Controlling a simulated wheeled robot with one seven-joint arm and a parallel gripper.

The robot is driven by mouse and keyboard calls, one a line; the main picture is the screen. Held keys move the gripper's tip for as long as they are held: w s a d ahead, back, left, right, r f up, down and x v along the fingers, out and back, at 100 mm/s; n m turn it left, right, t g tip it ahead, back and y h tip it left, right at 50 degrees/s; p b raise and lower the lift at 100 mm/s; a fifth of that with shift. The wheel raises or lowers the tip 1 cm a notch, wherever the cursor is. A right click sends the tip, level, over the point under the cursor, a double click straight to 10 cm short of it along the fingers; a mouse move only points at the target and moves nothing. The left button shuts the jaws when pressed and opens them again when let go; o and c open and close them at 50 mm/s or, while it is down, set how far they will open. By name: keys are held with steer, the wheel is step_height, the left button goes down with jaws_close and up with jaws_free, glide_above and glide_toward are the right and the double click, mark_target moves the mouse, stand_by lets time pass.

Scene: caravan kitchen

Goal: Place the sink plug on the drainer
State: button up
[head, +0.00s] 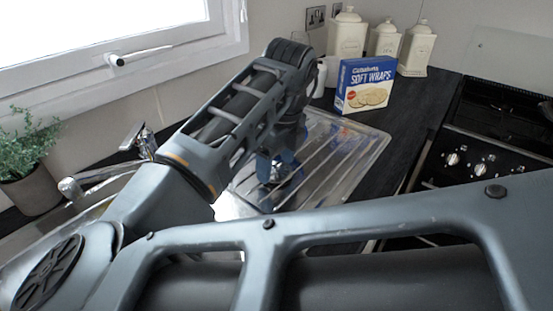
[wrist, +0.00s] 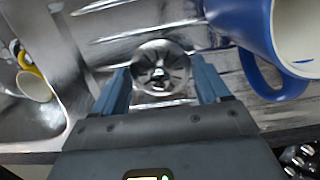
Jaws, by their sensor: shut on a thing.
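The sink plug (wrist: 160,66) is a round, shiny metal disc with a small knob in the middle. In the wrist view it sits between the two blue fingers of my gripper (wrist: 162,72), which are shut on it. The ridged metal drainer (head: 345,150) lies beneath my gripper and also shows in the wrist view (wrist: 120,28). In the head view my gripper (head: 275,170) is low over the drainer, partly hidden by my arm. Whether the plug touches the drainer cannot be told.
A blue mug (wrist: 243,22) stands close to the right of my gripper in the wrist view. The sink (wrist: 30,115), on the left, holds a mug with a yellow handle (wrist: 36,86). A soft wraps box (head: 367,84) stands behind the drainer. A hob (head: 480,155) is right.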

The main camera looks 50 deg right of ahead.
mark_target(282, 173)
steer(key=shift+f, duration=0.2)
steer(key=o, duration=1)
steer(key=shift+o, duration=0.2)
step_height(282, 173, up, 12)
steer(key=s, duration=0.1)
steer(key=shift+s+r, duration=0.2)
steer(key=shift+s, duration=0.05)
